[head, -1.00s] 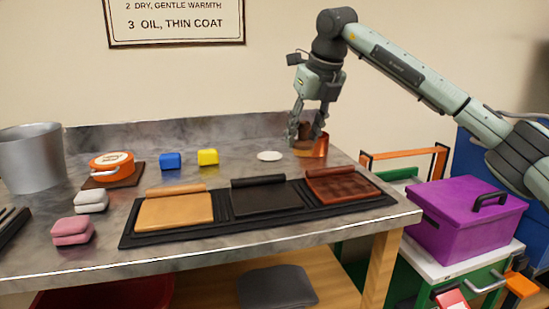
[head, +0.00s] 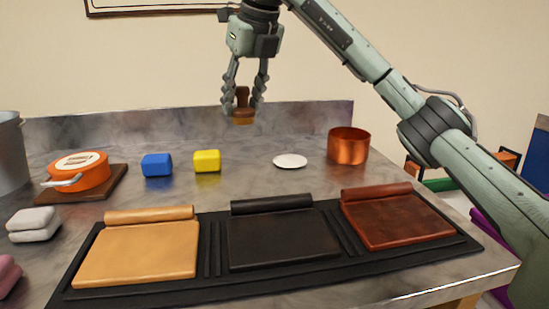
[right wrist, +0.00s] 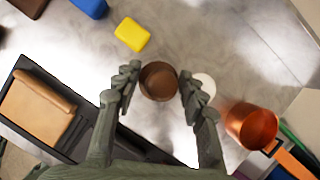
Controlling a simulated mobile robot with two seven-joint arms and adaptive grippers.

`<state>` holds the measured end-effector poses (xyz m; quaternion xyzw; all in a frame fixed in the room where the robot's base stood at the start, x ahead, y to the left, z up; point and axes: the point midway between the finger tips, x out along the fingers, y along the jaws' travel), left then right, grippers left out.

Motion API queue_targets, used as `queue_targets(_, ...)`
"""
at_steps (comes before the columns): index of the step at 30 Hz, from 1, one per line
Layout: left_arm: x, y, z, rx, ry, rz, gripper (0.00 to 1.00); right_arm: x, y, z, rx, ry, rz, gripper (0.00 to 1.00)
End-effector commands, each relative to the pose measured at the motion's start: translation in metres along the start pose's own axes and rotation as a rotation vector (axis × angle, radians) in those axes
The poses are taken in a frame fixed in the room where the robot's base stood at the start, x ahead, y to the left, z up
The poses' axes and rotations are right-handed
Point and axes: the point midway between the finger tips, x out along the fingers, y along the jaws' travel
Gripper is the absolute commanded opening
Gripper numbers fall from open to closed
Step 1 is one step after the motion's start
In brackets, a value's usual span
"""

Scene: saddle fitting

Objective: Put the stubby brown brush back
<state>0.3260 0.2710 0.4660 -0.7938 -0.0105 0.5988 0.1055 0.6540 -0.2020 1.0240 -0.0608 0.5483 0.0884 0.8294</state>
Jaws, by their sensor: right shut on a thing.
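My right gripper (head: 244,100) is shut on the stubby brown brush (head: 243,112). It holds the brush in the air above the back of the bench, bristle end down, with a lighter band at the bottom. In the right wrist view the brush (right wrist: 158,81) shows as a round brown top between the two fingers (right wrist: 157,88). A copper pot (head: 348,146) stands at the back right of the bench, and it also shows in the right wrist view (right wrist: 252,126). A small white dish (head: 290,161) lies left of the pot. My left gripper is not in view.
A black tray (head: 218,284) holds tan (head: 140,250), black (head: 280,238) and reddish-brown (head: 398,219) leather pieces. Yellow (head: 207,161) and blue (head: 157,165) blocks and an orange tin (head: 80,170) on a board stand left. Bench between yellow block and dish is clear.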

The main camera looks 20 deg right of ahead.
Motion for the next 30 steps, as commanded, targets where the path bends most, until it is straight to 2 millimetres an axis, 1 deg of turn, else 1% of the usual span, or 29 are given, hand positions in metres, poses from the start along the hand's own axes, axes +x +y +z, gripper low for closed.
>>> queue_targets(2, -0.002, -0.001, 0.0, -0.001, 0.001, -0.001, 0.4, 0.0, 0.0, -0.001, 0.0, -0.001, 0.001, 0.18)
queue_targets(5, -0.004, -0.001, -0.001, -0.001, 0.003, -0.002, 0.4, 0.002, -0.006, -0.004, 0.003, 0.0, 0.001, 0.18)
queue_targets(8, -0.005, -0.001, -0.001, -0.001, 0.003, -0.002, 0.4, 0.011, -0.023, -0.011, 0.005, 0.003, 0.0, 0.18)
queue_targets(15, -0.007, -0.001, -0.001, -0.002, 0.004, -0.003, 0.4, 0.038, -0.077, -0.033, 0.007, 0.002, 0.0, 0.18)
queue_targets(18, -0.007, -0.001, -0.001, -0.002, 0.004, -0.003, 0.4, 0.047, -0.095, -0.04, 0.005, 0.002, -0.001, 0.18)
queue_targets(21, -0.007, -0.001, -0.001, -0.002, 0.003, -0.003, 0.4, 0.053, -0.108, -0.044, 0.004, 0.0, 0.0, 0.18)
queue_targets(26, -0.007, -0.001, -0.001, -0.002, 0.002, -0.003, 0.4, 0.061, -0.115, -0.049, 0.001, 0.001, 0.0, 0.18)
queue_targets(30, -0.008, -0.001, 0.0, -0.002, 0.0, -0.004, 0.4, 0.08, -0.114, -0.058, 0.0, 0.003, 0.001, 0.18)
